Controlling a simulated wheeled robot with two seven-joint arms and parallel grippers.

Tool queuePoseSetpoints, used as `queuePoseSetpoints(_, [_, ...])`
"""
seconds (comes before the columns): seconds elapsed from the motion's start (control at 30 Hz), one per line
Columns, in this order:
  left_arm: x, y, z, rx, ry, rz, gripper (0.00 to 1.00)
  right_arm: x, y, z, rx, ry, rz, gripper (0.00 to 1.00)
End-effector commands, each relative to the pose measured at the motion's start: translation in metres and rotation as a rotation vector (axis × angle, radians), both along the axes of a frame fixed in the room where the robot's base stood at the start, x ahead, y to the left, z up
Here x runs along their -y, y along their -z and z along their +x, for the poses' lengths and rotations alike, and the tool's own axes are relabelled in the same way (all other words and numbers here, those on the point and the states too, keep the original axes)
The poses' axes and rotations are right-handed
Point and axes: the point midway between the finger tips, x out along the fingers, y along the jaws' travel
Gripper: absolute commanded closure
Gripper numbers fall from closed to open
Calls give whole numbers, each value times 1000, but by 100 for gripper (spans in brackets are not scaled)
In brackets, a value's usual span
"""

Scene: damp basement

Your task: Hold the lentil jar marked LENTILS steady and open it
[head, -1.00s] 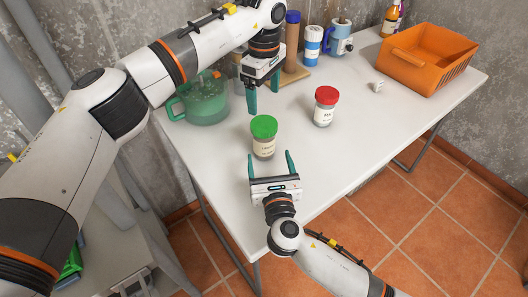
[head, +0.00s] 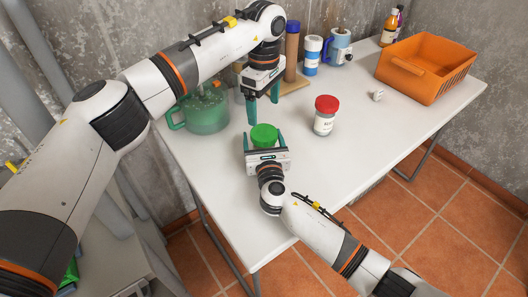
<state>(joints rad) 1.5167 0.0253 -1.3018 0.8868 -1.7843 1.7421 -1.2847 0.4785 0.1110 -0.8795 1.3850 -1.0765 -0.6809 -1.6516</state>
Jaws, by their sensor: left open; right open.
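The lentil jar (head: 264,134) stands upright on the table with its green lid on; its body and label are mostly hidden behind my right gripper. My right gripper (head: 264,142) is low at the jar's near side, open, with one finger on each side of the jar; I cannot tell whether they touch it. My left gripper (head: 264,108) hangs open and empty, pointing down, above and just behind the green lid.
A red-lidded jar (head: 325,117) stands to the right. A green teapot-like vessel (head: 206,112) is at the left. A paper-towel post, cups, bottles and an orange basket (head: 418,80) line the back. A small white cube (head: 378,95) lies near the basket. The table's front right is clear.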

Motion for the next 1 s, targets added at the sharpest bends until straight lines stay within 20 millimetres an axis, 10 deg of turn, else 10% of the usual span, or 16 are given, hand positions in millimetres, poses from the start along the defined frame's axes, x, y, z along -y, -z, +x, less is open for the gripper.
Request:
queuePoseSetpoints(0.27, [0, 0, 0, 0, 0, 0, 17, 0, 0, 1, 0, 0, 0, 24])
queuePoseSetpoints(0.73, [0, 0, 0, 0, 5, 0, 17, 0, 0, 1, 0, 0, -1, 100])
queuePoseSetpoints(1.0, [0, 0, 0, 0, 281, 0, 17, 0, 1, 1, -1, 1, -1, 100])
